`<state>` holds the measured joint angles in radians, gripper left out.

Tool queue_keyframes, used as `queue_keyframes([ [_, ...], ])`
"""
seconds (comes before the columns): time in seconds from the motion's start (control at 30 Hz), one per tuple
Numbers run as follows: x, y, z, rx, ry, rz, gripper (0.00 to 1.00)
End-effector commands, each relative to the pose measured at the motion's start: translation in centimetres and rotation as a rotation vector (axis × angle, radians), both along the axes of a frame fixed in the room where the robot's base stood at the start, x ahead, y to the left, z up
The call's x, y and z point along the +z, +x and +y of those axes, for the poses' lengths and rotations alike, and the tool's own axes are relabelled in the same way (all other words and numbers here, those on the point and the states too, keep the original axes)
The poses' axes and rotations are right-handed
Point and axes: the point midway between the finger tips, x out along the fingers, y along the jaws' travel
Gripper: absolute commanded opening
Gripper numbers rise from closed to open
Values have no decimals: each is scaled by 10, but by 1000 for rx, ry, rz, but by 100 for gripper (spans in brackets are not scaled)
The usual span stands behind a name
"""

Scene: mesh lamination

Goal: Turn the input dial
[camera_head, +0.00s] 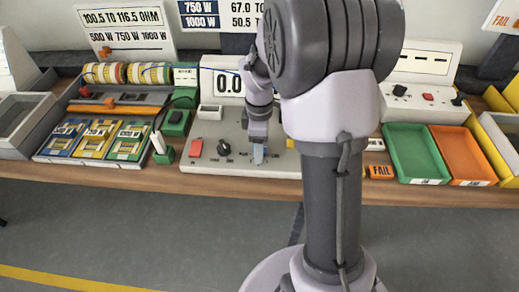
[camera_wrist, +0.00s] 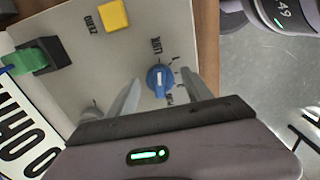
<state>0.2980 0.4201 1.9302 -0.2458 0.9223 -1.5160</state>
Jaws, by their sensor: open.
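A blue dial (camera_wrist: 160,80) with a white mark stands on the grey panel of the test unit (camera_head: 228,127), with small print and tick marks around it. In the wrist view my gripper (camera_wrist: 161,77) is open, with one finger to the left of the dial and one to the right. Gaps show between the dial and the fingers, and I cannot tell whether either touches it. In the head view my gripper (camera_head: 258,153) points down at the panel's front, and the dial cannot be made out clearly there.
A yellow button (camera_wrist: 113,15) and a green connector (camera_wrist: 20,61) are near the dial. A red switch (camera_head: 195,148) and a dark knob (camera_head: 224,147) sit left of my gripper. Green (camera_head: 416,152) and orange (camera_head: 466,154) trays stand at right.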

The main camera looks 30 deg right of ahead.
Motion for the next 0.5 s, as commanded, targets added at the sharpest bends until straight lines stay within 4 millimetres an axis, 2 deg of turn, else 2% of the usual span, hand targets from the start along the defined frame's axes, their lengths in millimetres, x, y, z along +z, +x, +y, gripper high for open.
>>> queue_keyframes([
  [0.23,0,0,0,0,0,0,59],
  [0.5,0,0,0,0,0,0,6],
])
